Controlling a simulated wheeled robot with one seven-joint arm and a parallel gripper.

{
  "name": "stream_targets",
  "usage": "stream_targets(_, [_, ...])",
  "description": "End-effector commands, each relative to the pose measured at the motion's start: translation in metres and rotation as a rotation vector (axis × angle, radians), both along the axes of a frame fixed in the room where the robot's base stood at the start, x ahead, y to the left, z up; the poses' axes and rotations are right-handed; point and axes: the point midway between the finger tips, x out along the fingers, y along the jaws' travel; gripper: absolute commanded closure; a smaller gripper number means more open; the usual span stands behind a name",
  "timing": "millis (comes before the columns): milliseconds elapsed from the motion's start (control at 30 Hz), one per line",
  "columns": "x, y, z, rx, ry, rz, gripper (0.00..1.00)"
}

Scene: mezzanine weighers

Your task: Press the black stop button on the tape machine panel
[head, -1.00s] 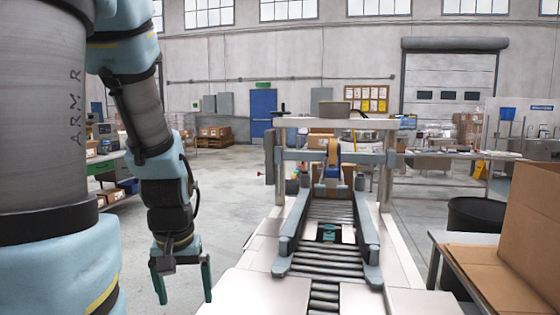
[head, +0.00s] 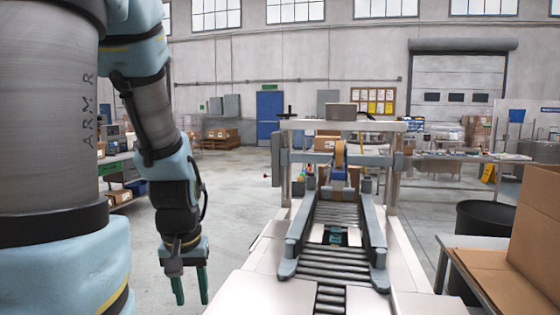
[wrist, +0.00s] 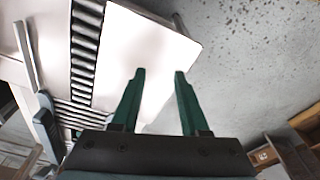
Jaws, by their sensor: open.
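The tape machine (head: 338,160) stands ahead, right of centre in the head view, with a grey frame over a roller bed and a tape roll in its middle. Small coloured spots (head: 301,174) show at its left post, perhaps the button panel. The black stop button cannot be made out at this size. My gripper (head: 191,302) hangs fingers down, left of the machine's white side table and well short of the left post. Its green fingers are apart and empty. The wrist view shows both fingers (wrist: 160,73) over the white table top and the floor, touching nothing visible.
The white table top (head: 262,297) and the roller conveyor (head: 332,271) lie right of my gripper. A cardboard box (head: 525,230) on a table and a black bin (head: 487,219) stand at the right. Open floor (head: 235,190) lies left of the machine.

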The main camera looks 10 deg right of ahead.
Motion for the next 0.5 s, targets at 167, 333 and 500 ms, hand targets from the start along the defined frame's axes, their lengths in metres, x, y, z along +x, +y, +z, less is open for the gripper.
stream_targets(167, [0.0,0.0,0.0,0.0,0.0,0.0,0.77])
stream_targets(333, [0.0,0.0,0.0,0.0,0.0,0.0,0.96])
stream_targets(500, [0.0,0.0,0.0,0.0,0.0,0.0,1.0])
